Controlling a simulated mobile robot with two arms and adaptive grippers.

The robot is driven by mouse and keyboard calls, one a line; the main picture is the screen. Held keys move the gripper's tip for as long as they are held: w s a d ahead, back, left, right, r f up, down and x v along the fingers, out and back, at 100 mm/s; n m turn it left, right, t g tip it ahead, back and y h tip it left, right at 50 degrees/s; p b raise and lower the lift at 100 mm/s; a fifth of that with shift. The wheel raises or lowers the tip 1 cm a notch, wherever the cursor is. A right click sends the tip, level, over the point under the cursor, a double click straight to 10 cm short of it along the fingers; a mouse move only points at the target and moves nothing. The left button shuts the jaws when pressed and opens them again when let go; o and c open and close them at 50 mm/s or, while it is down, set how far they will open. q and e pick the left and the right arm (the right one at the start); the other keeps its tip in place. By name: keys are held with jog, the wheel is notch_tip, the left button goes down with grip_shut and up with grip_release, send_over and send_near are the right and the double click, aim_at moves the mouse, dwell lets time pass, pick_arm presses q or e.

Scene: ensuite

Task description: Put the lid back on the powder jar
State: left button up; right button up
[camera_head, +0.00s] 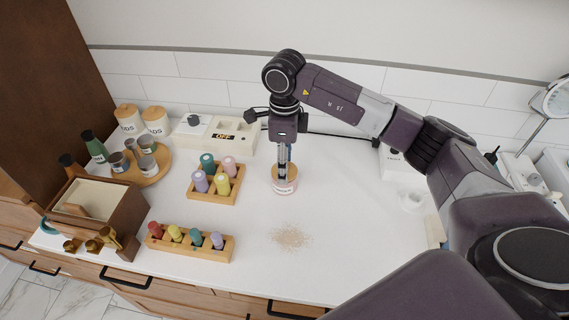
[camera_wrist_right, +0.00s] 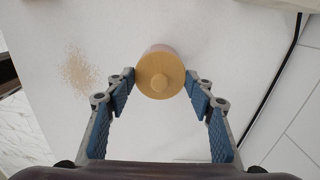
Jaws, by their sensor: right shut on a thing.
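The powder jar (camera_head: 284,187) stands upright on the white counter, a pale pink jar with a label. Its round wooden lid (camera_wrist_right: 160,81), with a small knob in the middle, is on or just at the jar's top; the head view is too small to tell whether it is fully seated. My right gripper (camera_head: 284,172) points straight down over the jar. In the right wrist view, its blue-padded fingertips (camera_wrist_right: 161,75) are shut on the lid from both sides. The lid hides most of the jar there. My left gripper is in neither view.
Spilled powder (camera_head: 291,236) lies in front of the jar. Wooden racks of coloured bottles (camera_head: 216,195) and (camera_head: 190,253) stand left. A wooden box (camera_head: 110,205) and a round tray (camera_head: 158,175) are farther left. A cable runs along the wall.

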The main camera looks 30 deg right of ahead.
jog(key=o, duration=1)
jog(key=shift+o, duration=0.6)
jog(key=o, duration=0.4)
jog(key=shift+r, duration=0.1)
jog(key=shift+r+p, duration=2.05)
jog(key=shift+r, duration=1.35)
